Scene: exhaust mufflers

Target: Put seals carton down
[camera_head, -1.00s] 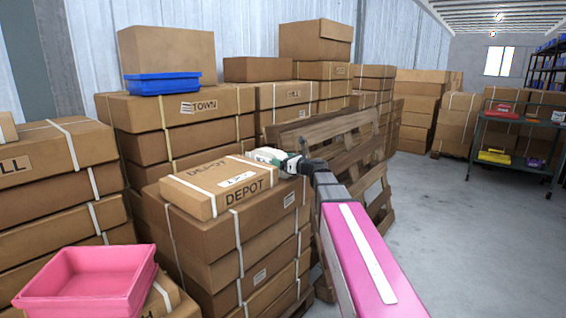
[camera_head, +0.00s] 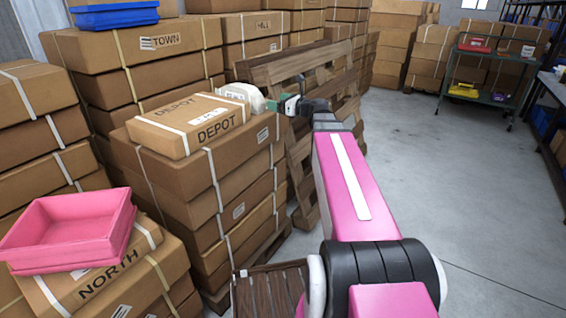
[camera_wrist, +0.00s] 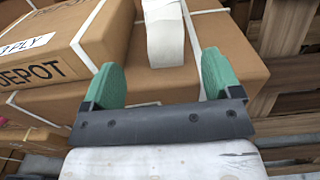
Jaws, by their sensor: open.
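A small white object (camera_head: 243,96), which I take to be the seals carton, rests on top of the DEPOT stack (camera_head: 200,170), just right of the loose DEPOT box (camera_head: 188,122). In the wrist view the white object (camera_wrist: 165,35) stands ahead of the gap between my green fingers, apart from both. Its far end is cut off by the frame's top edge. My gripper (camera_head: 286,104) is open and empty, at the stack's right edge in the head view. Its two fingers (camera_wrist: 162,62) are spread wide in the wrist view.
A slatted wooden pallet (camera_head: 300,75) leans upright right behind my gripper. A pink tray (camera_head: 70,230) sits on the NORTH cartons (camera_head: 100,275) at the front left. TOWN cartons (camera_head: 140,50) stand behind. The concrete floor (camera_head: 420,170) on the right is clear up to a green cart (camera_head: 490,85).

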